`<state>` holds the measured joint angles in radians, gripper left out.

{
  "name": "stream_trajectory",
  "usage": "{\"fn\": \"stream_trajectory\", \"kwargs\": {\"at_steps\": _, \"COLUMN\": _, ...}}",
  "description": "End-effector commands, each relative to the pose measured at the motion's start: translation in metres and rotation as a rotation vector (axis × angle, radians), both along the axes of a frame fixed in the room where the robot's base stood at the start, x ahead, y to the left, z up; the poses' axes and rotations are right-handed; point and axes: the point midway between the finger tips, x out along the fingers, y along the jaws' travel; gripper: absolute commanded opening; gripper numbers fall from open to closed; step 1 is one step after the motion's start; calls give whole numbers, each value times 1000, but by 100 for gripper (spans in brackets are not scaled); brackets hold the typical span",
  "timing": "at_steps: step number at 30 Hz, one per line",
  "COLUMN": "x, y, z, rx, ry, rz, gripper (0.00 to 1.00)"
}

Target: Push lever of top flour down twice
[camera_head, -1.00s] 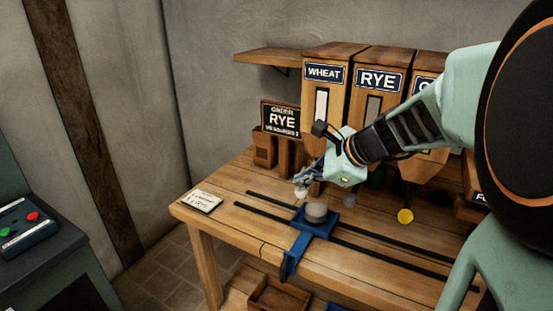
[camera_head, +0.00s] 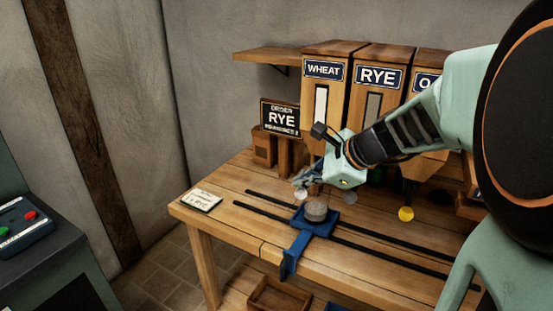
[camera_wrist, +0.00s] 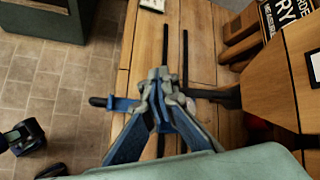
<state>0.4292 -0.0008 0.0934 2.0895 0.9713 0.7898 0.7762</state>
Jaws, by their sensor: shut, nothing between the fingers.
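Wooden flour bins stand at the back of the table: WHEAT (camera_head: 324,69), RYE (camera_head: 379,78) and a third, partly hidden by my arm. The order sign (camera_head: 281,118) reads RYE; part of it also shows in the wrist view (camera_wrist: 286,14). My gripper (camera_head: 302,184) is shut and empty, in front of the WHEAT bin and just above the blue carriage (camera_head: 298,244). Its fingers (camera_wrist: 159,76) meet in the wrist view. A pale knob (camera_head: 300,195) shows at the fingertips; I cannot tell whether they touch. A greyish knob (camera_head: 350,198) and a yellow knob (camera_head: 405,214) hang farther right.
A grey round cup (camera_head: 316,212) sits on the carriage, which straddles two dark rails (camera_head: 400,254). A note card (camera_head: 201,201) lies at the table's left corner. A dark console (camera_head: 29,222) stands at far left. The front left tabletop is clear.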

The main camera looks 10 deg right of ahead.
Motion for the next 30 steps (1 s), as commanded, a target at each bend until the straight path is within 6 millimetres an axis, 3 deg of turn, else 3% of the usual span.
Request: {"fn": "stream_trajectory", "kwargs": {"at_steps": 30, "x": 0, "y": 0, "z": -14, "rx": 1, "ry": 2, "rz": 0, "gripper": 0}}
